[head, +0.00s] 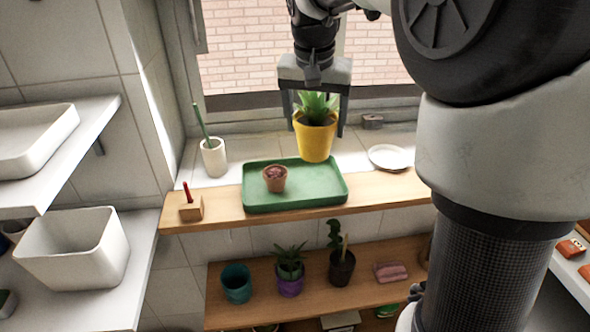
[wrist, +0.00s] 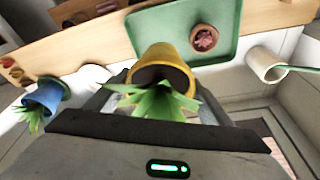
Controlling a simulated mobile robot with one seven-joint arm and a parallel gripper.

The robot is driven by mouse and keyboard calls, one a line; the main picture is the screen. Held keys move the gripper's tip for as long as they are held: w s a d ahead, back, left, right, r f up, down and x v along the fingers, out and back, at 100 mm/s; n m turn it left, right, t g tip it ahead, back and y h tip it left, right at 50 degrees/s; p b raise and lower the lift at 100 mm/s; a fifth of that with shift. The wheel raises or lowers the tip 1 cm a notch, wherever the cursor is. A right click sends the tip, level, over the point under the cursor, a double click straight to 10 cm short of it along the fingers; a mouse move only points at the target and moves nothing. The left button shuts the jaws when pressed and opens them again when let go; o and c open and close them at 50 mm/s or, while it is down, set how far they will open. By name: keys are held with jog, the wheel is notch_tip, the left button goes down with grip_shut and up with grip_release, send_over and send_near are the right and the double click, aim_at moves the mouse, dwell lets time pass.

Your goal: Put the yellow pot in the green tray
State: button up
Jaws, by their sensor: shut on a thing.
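The yellow pot (head: 315,139) with a spiky green plant is held between the fingers of my gripper (head: 316,112), which is shut on it. In the head view it appears over the right back part of the green tray (head: 318,196); it looks raised, though its exact height is hard to tell. In the wrist view the yellow pot (wrist: 162,62) sits between my fingers (wrist: 160,95), with the green tray (wrist: 143,38) beyond it. A small terracotta pot (head: 275,180) stands in the left half of the tray and also shows in the wrist view (wrist: 204,38).
A white cup (head: 214,160) with a green stick stands left of the tray, and a white plate (head: 390,157) lies to its right. A wooden block (head: 191,208) with a red item is at the front left. A blue pot (wrist: 42,97) shows in the wrist view.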

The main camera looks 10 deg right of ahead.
aim_at(314, 154)
notch_tip(314, 154, down, 8)
jog(key=shift+f, duration=0.1)
dwell(0.4)
jog(key=shift+b, duration=0.3)
jog(key=shift+f, duration=0.25)
jog(key=o, duration=1.4)
jog(key=shift+r, duration=0.15)
